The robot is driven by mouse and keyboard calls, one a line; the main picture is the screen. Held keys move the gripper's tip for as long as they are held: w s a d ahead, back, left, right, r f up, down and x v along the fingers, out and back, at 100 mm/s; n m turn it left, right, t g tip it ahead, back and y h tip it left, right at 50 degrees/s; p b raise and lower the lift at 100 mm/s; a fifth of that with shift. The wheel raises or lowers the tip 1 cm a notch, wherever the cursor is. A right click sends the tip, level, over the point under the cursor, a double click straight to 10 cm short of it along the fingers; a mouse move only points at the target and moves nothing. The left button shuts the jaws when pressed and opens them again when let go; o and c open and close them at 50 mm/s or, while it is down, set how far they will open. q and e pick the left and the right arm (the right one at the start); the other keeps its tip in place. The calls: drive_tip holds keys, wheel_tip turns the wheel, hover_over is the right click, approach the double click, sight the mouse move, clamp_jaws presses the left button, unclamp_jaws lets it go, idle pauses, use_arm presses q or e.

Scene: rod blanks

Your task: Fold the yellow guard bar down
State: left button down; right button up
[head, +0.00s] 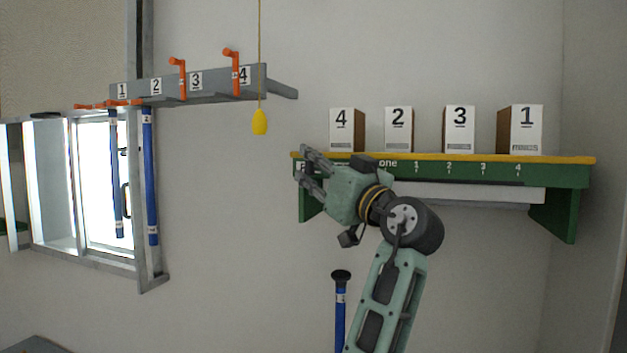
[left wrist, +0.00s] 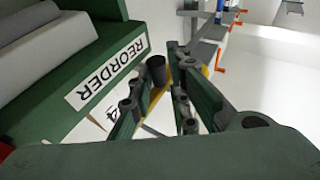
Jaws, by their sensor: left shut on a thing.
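The yellow guard bar (head: 480,158) runs level along the top front edge of the green shelf (head: 569,176), in front of the boxes' feet. My left gripper (head: 308,167) is at the bar's left end in the head view. In the left wrist view, a piece of the yellow bar (left wrist: 154,97) shows between the fingers of the left gripper (left wrist: 172,85), which is shut on it. A dark round knob (left wrist: 156,70) sits close beside the fingers. My gripper and wrist hide part of the shelf front. My right gripper is not in view.
White-faced boxes numbered 4 (head: 342,131), 2 (head: 398,131), 3 (head: 458,130) and 1 (head: 526,131) stand on the shelf. A yellow pull (head: 260,122) hangs on a cord. A grey rack (head: 215,86) with orange hooks is at left, with blue rods (head: 150,180) below it.

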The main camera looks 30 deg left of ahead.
use_arm(q)
drive_tip(key=shift+w+f, duration=0.15)
drive_tip(key=shift+f, duration=0.1)
drive_tip(key=c, duration=1.9)
unclamp_jaws()
drive_tip(key=shift+o, duration=0.8)
drive_tip(key=shift+w, duration=0.15)
drive_tip(key=v, duration=1.2)
